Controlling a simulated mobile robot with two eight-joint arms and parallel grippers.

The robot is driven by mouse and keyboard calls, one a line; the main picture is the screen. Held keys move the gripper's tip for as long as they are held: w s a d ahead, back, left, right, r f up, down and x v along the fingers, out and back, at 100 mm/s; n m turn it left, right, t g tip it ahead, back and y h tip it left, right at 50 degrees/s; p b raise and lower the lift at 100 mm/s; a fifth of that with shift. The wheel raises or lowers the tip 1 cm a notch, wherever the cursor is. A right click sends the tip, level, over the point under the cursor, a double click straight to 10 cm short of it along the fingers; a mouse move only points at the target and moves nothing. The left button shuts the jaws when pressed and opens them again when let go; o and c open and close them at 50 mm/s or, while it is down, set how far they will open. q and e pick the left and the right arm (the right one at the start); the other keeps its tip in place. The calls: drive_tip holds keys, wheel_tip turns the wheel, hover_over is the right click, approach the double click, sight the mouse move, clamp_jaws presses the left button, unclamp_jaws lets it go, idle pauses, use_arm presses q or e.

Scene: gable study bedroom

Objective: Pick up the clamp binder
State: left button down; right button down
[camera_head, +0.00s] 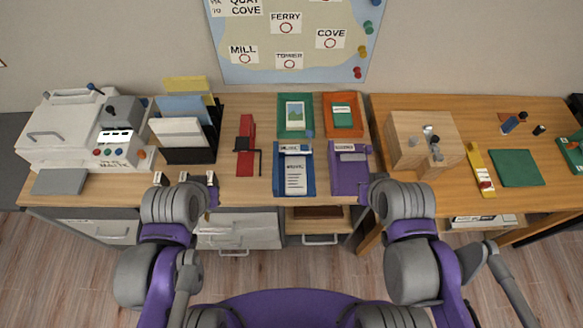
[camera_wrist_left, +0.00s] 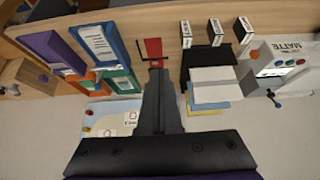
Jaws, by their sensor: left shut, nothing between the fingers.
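The thing I take to be the clamp binder (camera_head: 245,145) is long and red with a black block and a thin black bar. It lies on the desk between the paper rack and the blue tray. It also shows in the left wrist view (camera_wrist_left: 153,46), just beyond my fingertips in the picture. My left gripper (camera_wrist_left: 158,72) is shut and empty, its fingers pointing towards the binder; the gap between them cannot be told.
A paper rack (camera_head: 188,154) and a white machine (camera_head: 62,135) stand left of the binder. Several small labelled blocks (camera_head: 183,177) sit near the front edge.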

use_arm(q)
drive_tip(key=c, duration=1.5)
unclamp_jaws()
drive_tip(key=shift+a, duration=0.15)
drive_tip(key=shift+o, duration=2.4)
drive_tip(key=shift+w+d+r, duration=0.1)
drive_tip(key=shift+w+d, duration=0.1)
drive_tip(key=shift+w, duration=0.05)
drive_tip(key=w+d+g, duration=0.1)
drive_tip(key=w+d, duration=0.1)
drive_tip(key=w+d+f+g, duration=0.1)
drive_tip(key=w+d, duration=0.1)
drive_tip(key=w, duration=0.1)
drive_tip(key=w+d+f+g, duration=0.1)
drive_tip(key=w+d, duration=0.1)
drive_tip(key=w, duration=0.1)
drive_tip(key=shift+w+d+g, duration=0.2)
drive_tip(key=shift+d+g, duration=0.1)
drive_tip(key=g, duration=0.3)
hover_over(275, 176)
wheel_tip(275, 176, down, 7)
drive_tip(key=f, duration=0.7)
drive_tip(key=shift+d+f, duration=0.2)
drive_tip(key=shift+f, duration=0.1)
drive_tip(key=shift+w+a+f, duration=0.1)
drive_tip(key=shift+f, duration=1.15)
drive_tip(key=shift+a+f, duration=0.1)
drive_tip(key=shift+f, duration=1.15)
